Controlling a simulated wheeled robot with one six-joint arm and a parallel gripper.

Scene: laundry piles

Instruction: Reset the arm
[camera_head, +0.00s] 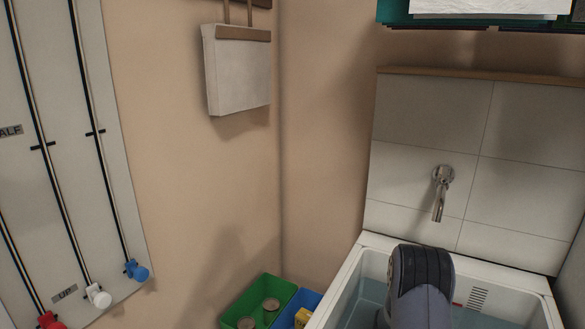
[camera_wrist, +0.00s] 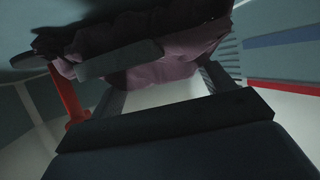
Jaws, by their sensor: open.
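My gripper (camera_wrist: 165,72) shows in the wrist view with its two dark fingers apart. A crumpled dusky purple cloth (camera_wrist: 185,48) lies beyond and partly between the fingers. I cannot tell whether the fingers touch it. In the head view, a rounded grey and black part of my arm (camera_head: 422,285) stands in front of the white sink (camera_head: 372,247). My gripper is hidden in that view.
A metal tap (camera_head: 440,195) juts from the tiled wall above the sink. A green bin (camera_head: 240,309) and a blue bin (camera_head: 308,298) stand left of the sink. A red rod-like thing (camera_wrist: 68,95) is at the left in the wrist view.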

